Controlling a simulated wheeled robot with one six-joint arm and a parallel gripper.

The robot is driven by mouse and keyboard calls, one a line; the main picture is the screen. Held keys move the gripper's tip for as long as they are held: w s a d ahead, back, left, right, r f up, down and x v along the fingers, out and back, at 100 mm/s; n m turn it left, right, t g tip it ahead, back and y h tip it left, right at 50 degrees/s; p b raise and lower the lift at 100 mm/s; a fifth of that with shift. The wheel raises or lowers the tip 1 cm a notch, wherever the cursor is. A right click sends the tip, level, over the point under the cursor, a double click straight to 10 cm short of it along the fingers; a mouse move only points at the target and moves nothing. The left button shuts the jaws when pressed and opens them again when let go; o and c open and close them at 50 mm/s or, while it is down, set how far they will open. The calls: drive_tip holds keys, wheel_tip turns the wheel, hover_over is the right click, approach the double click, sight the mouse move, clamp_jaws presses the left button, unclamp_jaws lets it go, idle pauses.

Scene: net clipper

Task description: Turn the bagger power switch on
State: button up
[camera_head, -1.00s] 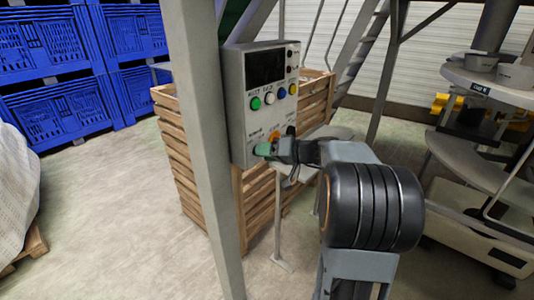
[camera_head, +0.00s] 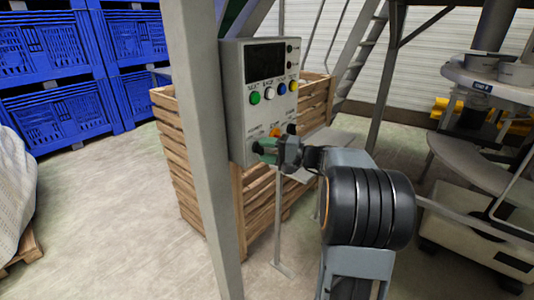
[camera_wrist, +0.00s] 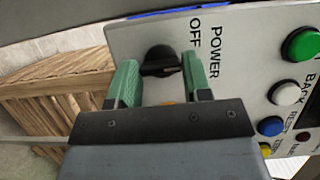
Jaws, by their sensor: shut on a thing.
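The bagger control panel (camera_head: 240,115) is a light grey box with a dark screen and coloured buttons, on a grey post. In the wrist view, the power switch (camera_wrist: 160,57) is a black rotary knob beside the printed words POWER and OFF. My gripper (camera_wrist: 160,72) has its green fingers on either side of the knob and is shut on it. In the head view, my gripper (camera_head: 262,149) is at the panel's lower part, and its fingers hide the switch. I cannot tell the knob's exact setting.
A slatted wooden crate (camera_head: 185,165) stands behind the panel. The grey post (camera_head: 203,150) rises just left of it. Several blue crates (camera_head: 60,95) are stacked at the back left. A machine with round grey trays (camera_head: 490,85) stands at the right. An orange button (camera_head: 275,132) sits close to my fingers.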

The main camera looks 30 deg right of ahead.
drive_tip(key=m, duration=0.2)
drive_tip(key=m+t, duration=0.1)
drive_tip(key=m, duration=0.1)
drive_tip(key=shift+f+m+t+y, duration=0.1)
drive_tip(key=shift+m+t+y, duration=0.2)
drive_tip(key=shift+m+t+p, duration=0.45)
drive_tip(key=shift+m+t, duration=0.55)
drive_tip(key=shift+m, duration=1.6)
drive_tip(key=shift+f, duration=0.1)
drive_tip(key=o, duration=0.9)
drive_tip(key=shift+s, duration=0.1)
drive_tip(key=b+v, duration=0.1)
drive_tip(key=v, duration=1.2)
drive_tip(key=shift+s+d+f, duration=0.15)
drive_tip(key=shift+s+f, duration=0.1)
